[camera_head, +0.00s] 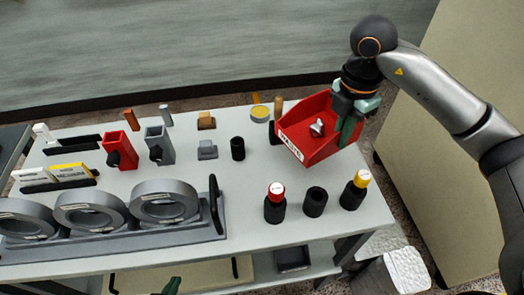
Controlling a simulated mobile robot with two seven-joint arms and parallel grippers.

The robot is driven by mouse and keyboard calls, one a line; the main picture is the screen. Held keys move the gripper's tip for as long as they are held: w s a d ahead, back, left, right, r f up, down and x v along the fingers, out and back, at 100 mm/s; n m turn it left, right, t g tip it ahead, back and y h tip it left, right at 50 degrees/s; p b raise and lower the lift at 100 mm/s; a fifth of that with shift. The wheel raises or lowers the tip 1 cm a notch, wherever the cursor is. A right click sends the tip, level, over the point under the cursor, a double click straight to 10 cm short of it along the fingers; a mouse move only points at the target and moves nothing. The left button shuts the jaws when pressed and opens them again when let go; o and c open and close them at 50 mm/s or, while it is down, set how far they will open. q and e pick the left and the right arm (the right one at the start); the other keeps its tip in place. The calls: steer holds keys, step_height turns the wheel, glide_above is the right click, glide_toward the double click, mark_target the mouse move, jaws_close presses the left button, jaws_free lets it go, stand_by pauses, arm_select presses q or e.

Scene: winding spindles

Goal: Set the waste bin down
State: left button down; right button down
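The red waste bin (322,150) is at the right end of the table, with a white label on its front and a small silvery object (317,128) inside. My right gripper (352,122) comes in from above right and is shut on the bin's right wall, with one green finger showing on the inner side. I cannot tell whether the bin's underside touches the table. A green tip (172,287) at the bottom edge looks like part of my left gripper; most of it is out of frame.
Black holders (315,202), some with red or yellow caps, stand just in front of the bin. A black cup (238,149) and a yellow-topped round tin (260,113) are to its left. Large grey rings (165,201) sit in a rack at front left.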

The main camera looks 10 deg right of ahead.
steer(key=shift+s+f, duration=0.1)
steer(key=shift+f, duration=0.2)
step_height(320, 180, down, 9)
steer(key=shift+f, duration=0.15)
steer(key=shift+f, duration=0.1)
steer(key=c, duration=1.1)
jaws_free()
steer(key=shift+o, duration=0.2)
step_height(320, 180, up, 12)
steer(key=shift+r, duration=0.15)
